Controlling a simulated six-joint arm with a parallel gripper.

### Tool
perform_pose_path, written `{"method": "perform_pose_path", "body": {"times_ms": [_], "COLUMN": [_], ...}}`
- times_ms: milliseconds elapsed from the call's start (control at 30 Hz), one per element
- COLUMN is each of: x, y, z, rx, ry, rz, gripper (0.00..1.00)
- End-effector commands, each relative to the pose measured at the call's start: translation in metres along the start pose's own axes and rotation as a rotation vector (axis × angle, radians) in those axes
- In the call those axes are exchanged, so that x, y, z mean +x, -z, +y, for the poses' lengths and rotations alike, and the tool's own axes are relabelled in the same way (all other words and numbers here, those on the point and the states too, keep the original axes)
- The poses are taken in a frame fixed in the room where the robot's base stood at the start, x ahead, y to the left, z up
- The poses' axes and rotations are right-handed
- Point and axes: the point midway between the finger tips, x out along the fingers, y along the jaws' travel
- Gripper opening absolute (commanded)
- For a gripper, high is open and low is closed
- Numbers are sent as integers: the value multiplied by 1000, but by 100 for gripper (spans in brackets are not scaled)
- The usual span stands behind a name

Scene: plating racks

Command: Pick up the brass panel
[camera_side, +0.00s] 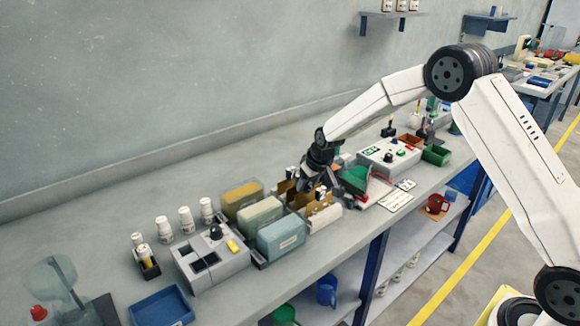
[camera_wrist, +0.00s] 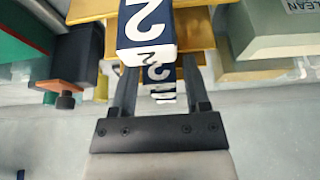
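In the side view, brass panels (camera_side: 286,187) stand upright on the bench beside the tubs, partly hidden by my gripper (camera_side: 324,186). In the wrist view my gripper (camera_wrist: 160,90) has its two dark fingers spread apart, one on each side of a lower "2" label. I see no panel clearly clamped between the fingers. Whether the fingers touch anything is unclear.
Three tubs, brass-coloured (camera_side: 242,198), cream (camera_side: 260,214) and blue-green (camera_side: 282,237), stand left of my gripper. A green-and-red item (camera_side: 365,185) and a control box (camera_side: 388,157) stand right. White bottles (camera_side: 186,219) stand farther left. The bench behind is mostly clear.

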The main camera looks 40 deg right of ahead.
Motion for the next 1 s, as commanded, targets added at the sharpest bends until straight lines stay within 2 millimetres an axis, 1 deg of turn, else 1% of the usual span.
{"method": "perform_pose_path", "body": {"times_ms": [33,67,100,167,467,633,767,1000], "x": [0,0,0,0,-1,-7,-17,-50], "y": [0,0,0,0,0,4,8,21], "z": [0,0,0,0,0,0,0,0], "rx": [0,0,0,0,0,0,0,1], "ry": [0,0,0,0,0,0,0,0], "rz": [0,0,0,0,1,3,3,4], "gripper": [41,32,19,0,0,0,0,0]}}
